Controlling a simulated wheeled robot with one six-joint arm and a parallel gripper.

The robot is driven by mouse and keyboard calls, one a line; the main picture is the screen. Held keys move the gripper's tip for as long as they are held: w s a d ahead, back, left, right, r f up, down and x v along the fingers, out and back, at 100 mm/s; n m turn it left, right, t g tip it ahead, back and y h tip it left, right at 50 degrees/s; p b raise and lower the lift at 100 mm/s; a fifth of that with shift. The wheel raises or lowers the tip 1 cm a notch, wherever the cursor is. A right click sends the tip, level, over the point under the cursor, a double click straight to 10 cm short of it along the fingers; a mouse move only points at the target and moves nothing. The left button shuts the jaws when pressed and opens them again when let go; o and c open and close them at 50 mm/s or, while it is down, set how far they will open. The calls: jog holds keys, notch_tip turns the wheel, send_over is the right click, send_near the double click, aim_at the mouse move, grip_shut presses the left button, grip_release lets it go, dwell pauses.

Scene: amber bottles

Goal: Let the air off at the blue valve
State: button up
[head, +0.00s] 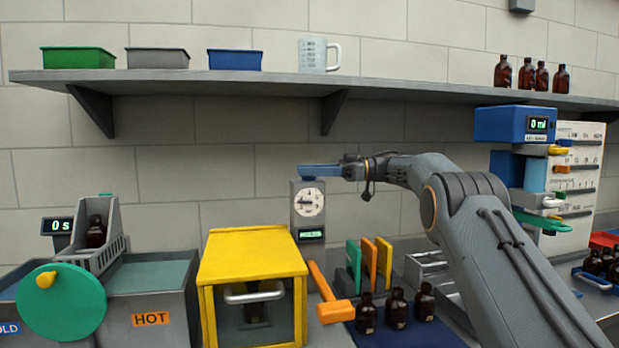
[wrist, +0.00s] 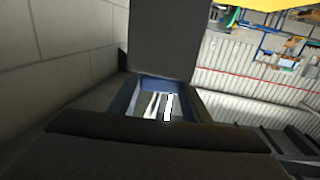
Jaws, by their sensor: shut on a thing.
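The blue valve (head: 318,170) is a flat blue bar on top of a grey pressure box, in the middle of the head view. The grey box (head: 296,215) has a round white dial (head: 309,202) and a small green display (head: 311,234) that is too small to read. My gripper (head: 345,171) reaches in from the right, level with the bar, and is shut on its right end. In the wrist view a blue part (wrist: 158,82) shows between dark gripper parts. The fingertips' exact contact is hard to see.
A yellow box (head: 250,245) stands at the lower left of the grey box, with an orange mallet (head: 333,308) to its right. Dark bottles (head: 396,308) stand on a blue mat. A shelf (head: 280,83) with trays runs above my gripper. Bare wall lies behind.

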jog(key=shift+r, duration=0.2)
dwell(0.4)
jog(key=o, duration=1)
jog(key=shift+a, duration=0.1)
jog(key=shift+o, duration=0.2)
jog(key=shift+f, duration=0.1)
jog(key=shift+d, duration=0.25)
jog(key=w+d+b, duration=0.1)
jog(key=d+b, duration=0.1)
jog(key=d, duration=0.5)
jog(key=shift+d+b, duration=0.2)
jog(key=shift+b, duration=0.2)
